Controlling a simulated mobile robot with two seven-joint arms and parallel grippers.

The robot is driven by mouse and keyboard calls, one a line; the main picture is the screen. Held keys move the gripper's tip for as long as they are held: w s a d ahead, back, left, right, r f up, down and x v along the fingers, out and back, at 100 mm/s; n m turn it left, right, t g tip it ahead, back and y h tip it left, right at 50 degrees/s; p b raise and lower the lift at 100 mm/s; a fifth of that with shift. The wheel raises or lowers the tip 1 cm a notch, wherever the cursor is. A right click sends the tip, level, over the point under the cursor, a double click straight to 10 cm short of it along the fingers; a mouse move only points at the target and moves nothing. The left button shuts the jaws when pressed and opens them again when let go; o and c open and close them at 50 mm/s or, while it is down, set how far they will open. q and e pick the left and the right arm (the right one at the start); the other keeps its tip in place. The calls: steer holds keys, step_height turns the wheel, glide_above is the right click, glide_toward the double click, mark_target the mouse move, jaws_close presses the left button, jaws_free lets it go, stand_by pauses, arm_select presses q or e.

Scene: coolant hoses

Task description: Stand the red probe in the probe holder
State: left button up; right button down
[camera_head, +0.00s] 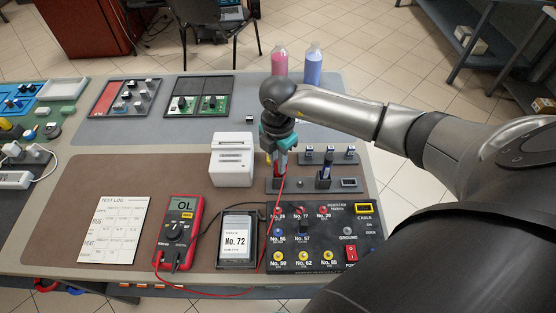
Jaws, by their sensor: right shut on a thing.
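My right gripper (278,145) points down and is shut on the red probe (282,166), held about upright. The probe's lower end is at the left part of the grey probe holder (300,186); I cannot tell whether it is in the holder or just above or in front of it. A dark probe (323,174) stands upright in the holder's right part. A red lead runs from the red probe down past the panel to the red multimeter (180,225), whose display reads OL. My left gripper is not in view.
A panel with coloured sockets (310,240) lies in front of the holder. A rack with several dark plugs (330,156) is behind it. A white box (232,160) stands to the left. Pink (279,62) and blue (313,66) bottles stand behind my arm.

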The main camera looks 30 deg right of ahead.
steer(key=shift+c, duration=2.1)
jaws_free()
steer(key=shift+r, duration=0.1)
step_height(320, 180, up, 8)
steer(key=p, duration=0.7)
